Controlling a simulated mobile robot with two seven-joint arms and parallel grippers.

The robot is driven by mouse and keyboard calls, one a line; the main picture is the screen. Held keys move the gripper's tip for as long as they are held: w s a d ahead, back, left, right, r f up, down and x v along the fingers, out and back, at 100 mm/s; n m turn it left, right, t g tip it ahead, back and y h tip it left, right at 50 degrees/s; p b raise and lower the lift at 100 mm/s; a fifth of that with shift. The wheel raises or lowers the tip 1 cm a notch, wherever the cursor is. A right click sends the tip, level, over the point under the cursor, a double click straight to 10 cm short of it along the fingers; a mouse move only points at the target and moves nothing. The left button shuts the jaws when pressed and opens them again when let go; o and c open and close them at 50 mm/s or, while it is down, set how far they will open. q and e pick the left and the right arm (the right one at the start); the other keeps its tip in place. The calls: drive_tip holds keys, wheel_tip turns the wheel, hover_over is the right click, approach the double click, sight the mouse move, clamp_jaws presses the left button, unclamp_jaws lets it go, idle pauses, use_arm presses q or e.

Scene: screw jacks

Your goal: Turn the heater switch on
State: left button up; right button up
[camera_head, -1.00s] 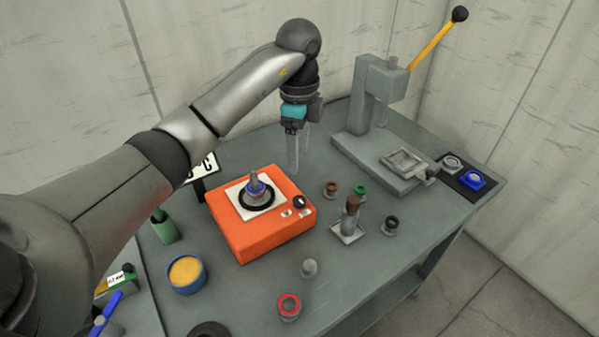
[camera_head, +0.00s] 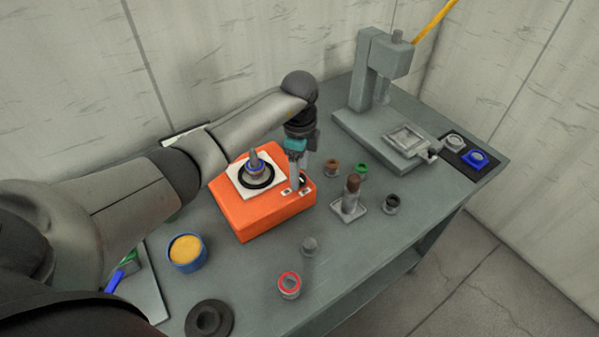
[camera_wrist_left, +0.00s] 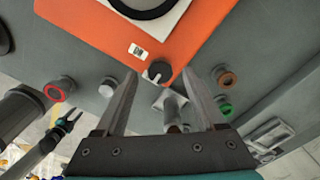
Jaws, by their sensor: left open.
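The heater is an orange box (camera_head: 245,214) with a white top plate carrying a black ring. Its switch, a round black knob with a light mark (camera_wrist_left: 157,71), is at one corner in the left wrist view, near a small white label (camera_wrist_left: 137,50). My left gripper (camera_head: 298,182) is open and points down over that corner. In the left wrist view its two fingers (camera_wrist_left: 159,74) are on either side of the knob, with nothing held. Whether they touch it I cannot tell. In the head view the gripper largely hides the knob.
A brown-topped post on a square base (camera_head: 350,205), a brown ring part (camera_head: 332,168) and a green one (camera_head: 361,170) stand close right of the heater. A grey press (camera_head: 372,95) stands behind. A jointed dark arm with a forked end (camera_wrist_left: 66,122), perhaps my right one, shows small.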

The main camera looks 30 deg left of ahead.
use_arm(q)
drive_tip(key=shift+f, duration=0.65)
clamp_jaws()
